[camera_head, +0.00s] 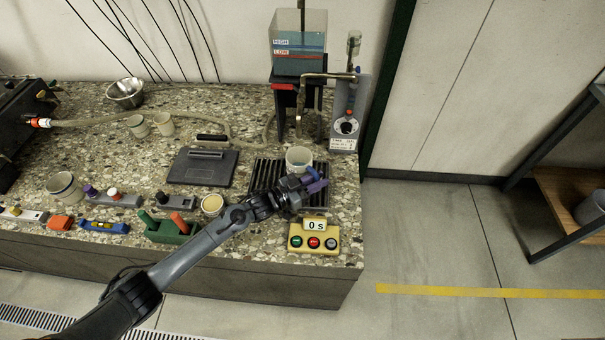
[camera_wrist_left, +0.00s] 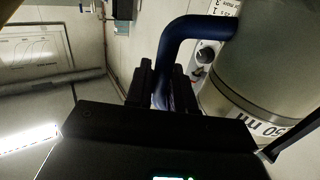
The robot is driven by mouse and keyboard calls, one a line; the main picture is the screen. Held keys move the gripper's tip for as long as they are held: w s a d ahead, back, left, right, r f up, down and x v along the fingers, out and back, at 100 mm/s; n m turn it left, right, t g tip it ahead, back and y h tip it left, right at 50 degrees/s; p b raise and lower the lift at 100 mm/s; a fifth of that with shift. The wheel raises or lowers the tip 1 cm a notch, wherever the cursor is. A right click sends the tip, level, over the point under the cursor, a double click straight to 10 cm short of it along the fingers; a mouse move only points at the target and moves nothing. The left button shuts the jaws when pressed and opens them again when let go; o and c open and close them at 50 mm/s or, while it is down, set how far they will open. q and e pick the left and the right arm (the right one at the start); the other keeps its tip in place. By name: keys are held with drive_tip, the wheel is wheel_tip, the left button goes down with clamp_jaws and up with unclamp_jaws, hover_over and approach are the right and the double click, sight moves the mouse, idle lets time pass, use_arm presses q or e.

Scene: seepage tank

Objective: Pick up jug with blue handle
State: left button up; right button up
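The jug (camera_head: 299,155) is a pale cup-like vessel at the black drain grate, below the tank's outlet. Its blue handle (camera_head: 314,174) is toward me, and shows large in the left wrist view (camera_wrist_left: 192,30) beside the grey jug body (camera_wrist_left: 255,65) with printed volume marks. My left gripper (camera_head: 308,186) is at the handle. In the left wrist view its dark fingers (camera_wrist_left: 166,85) stand on both sides of the handle's shaft, which fills the gap between them. Whether the jug's base touches the grate is hidden. My right gripper is not in view.
The tank stand (camera_head: 282,104) and the dial panel (camera_head: 346,128) rise behind the jug. The yellow timer box (camera_head: 314,239) sits in front, reading 0 s. A green holder (camera_head: 168,231), a tan cup (camera_head: 212,204) and a dark plate (camera_head: 203,168) lie to the left.

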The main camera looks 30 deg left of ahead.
use_arm(q)
clamp_jaws()
drive_tip(key=shift+r, duration=0.2)
